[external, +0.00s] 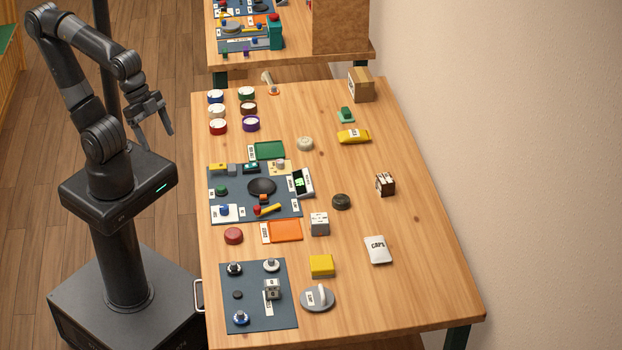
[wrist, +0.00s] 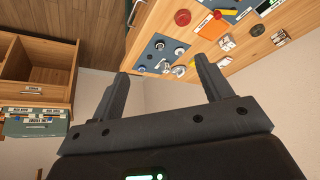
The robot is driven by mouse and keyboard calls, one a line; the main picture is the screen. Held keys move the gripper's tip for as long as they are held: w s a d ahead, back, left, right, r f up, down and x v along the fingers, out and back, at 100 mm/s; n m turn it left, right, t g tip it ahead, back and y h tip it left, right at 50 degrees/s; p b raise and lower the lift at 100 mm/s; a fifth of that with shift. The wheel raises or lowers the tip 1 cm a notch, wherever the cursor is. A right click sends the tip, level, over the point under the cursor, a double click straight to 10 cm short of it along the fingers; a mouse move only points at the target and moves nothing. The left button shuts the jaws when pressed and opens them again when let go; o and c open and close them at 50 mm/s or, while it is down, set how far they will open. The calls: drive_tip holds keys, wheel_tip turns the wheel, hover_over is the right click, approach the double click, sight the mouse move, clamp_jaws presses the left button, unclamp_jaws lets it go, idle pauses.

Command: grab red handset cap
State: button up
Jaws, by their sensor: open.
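A small red cap (external: 257,211) sits at the left end of a yellow handset-like bar (external: 270,208) on the upper dark mat. A separate red round piece (external: 234,236) lies on the bare table just below that mat; it also shows in the wrist view (wrist: 183,17). I cannot tell for certain which red piece is the handset cap. My gripper (external: 156,120) is open and empty, raised off the table's left side and well away from both red pieces. In the wrist view my gripper (wrist: 163,72) has its fingers wide apart with nothing between them.
The wooden table (external: 420,270) holds a lower dark mat (external: 253,320) with several knobs. An orange tray (external: 286,231), a yellow block (external: 321,265) and a black knob (external: 341,201) stand nearby. Several coloured round caps cluster at the upper left.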

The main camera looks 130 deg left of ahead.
drive_tip(key=w+a+f+m+g, duration=0.25)
drive_tip(key=w+f, duration=0.45)
drive_tip(key=w, duration=0.4)
drive_tip(key=m+g, duration=0.2)
approach(233, 233)
drive_tip(key=shift+h, duration=0.3)
drive_tip(key=f, duration=0.8)
drive_tip(key=shift+w+a+f, duration=0.1)
drive_tip(key=shift+w+f, duration=0.15)
drive_tip(key=shift+f, duration=0.05)
drive_tip(key=c, duration=1.1)
